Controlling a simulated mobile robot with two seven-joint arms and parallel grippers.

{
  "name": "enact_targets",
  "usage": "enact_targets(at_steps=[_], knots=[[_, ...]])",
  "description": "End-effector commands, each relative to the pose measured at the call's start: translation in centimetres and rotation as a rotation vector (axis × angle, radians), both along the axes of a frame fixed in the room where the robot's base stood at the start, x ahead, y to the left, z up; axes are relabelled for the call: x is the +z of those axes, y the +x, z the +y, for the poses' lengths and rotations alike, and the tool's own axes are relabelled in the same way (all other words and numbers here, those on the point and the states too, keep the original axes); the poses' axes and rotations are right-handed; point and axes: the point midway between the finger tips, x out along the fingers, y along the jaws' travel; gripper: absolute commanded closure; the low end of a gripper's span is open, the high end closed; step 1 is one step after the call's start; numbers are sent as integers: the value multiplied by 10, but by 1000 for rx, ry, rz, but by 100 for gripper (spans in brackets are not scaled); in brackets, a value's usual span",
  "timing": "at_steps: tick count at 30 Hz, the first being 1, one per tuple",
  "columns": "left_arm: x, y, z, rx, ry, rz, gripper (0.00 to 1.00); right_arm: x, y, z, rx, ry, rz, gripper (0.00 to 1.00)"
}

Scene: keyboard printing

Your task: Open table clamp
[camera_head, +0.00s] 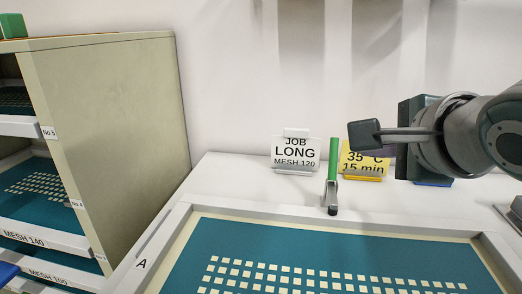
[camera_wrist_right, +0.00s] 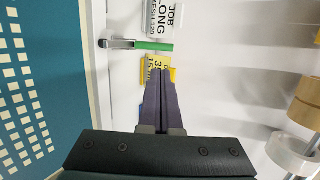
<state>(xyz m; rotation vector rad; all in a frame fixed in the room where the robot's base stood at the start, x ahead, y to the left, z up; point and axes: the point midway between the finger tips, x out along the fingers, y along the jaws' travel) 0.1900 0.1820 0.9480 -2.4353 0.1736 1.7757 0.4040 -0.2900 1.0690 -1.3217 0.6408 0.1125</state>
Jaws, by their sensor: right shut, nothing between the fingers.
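The table clamp (camera_head: 332,196) sits at the back edge of the screen frame (camera_head: 262,212), and its green handle (camera_head: 334,158) stands upright. In the right wrist view the green handle (camera_wrist_right: 153,46) points right from the dark metal clamp body (camera_wrist_right: 117,44). My right gripper (camera_head: 363,133) comes in from the right. Its fingers are together and empty, with the tips just right of the handle's upper part in the head view. In the wrist view the fingertips (camera_wrist_right: 159,72) are a little apart from the handle, below it in the picture. My left gripper is not in view.
A white sign (camera_head: 295,153) reading JOB LONG MESH 120 and a yellow card (camera_head: 351,160) stand behind the clamp. A shelf (camera_head: 118,130) with mesh screens is at the left. Rolls (camera_wrist_right: 292,150) show at the right of the wrist view. The teal mesh (camera_head: 230,232) lies in front.

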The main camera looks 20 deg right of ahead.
Motion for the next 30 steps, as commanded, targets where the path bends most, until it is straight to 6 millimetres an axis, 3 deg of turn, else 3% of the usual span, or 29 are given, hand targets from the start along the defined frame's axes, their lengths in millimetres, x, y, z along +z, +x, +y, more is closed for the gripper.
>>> enact_targets(at_steps=[18, 30], knots=[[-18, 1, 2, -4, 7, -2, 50, -55, 90, -31, 1, -5, 3, 100], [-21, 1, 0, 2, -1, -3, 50, -66, 108, -36, 2, -3, 3, 100]])
